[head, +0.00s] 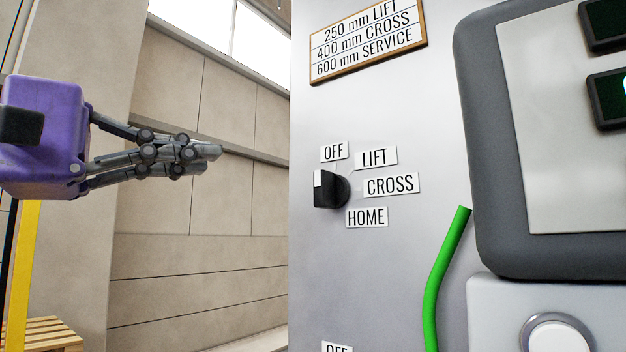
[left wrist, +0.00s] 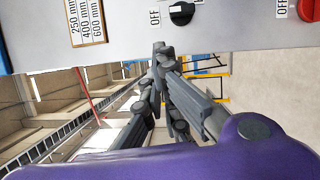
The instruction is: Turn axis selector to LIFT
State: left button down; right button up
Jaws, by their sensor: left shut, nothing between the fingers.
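The axis selector (head: 330,189) is a black knob with a white mark on the grey panel face. Labels OFF (head: 334,151), LIFT (head: 376,157), CROSS (head: 390,185) and HOME (head: 367,217) sit around it. I cannot tell surely which label the knob points to. My left gripper (head: 215,152) is shut and empty, left of the panel and apart from the knob, its fingertips towards the panel. In the left wrist view the knob (left wrist: 181,13) is at the top, beyond the shut fingertips (left wrist: 160,48). My right gripper is not in view.
A framed sign (head: 367,40) hangs above the knob. A green tube (head: 442,275) and a dark-framed screen unit (head: 490,262) stand to the right. A red knob (left wrist: 309,8) shows in the left wrist view. The panel around the selector is clear.

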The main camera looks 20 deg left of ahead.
aim_at(326, 190)
pick_arm(q)
jog(key=shift+y, duration=0.8)
jog(key=p+x, duration=0.1)
jog(key=x, duration=0.2)
jog(key=d+f+p+x, duration=0.1)
jog(key=x, duration=0.2)
jog(key=s+p+x, duration=0.1)
jog(key=x, duration=0.3)
jog(key=shift+d+f, duration=0.2)
jog(key=shift+d, duration=0.05)
jog(key=shift+s+d+f, duration=0.1)
jog(key=shift+d, duration=0.1)
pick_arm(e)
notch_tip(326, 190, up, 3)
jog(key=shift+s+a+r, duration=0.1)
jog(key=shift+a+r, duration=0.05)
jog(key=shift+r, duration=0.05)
pick_arm(q)
jog(key=shift+a, duration=0.1)
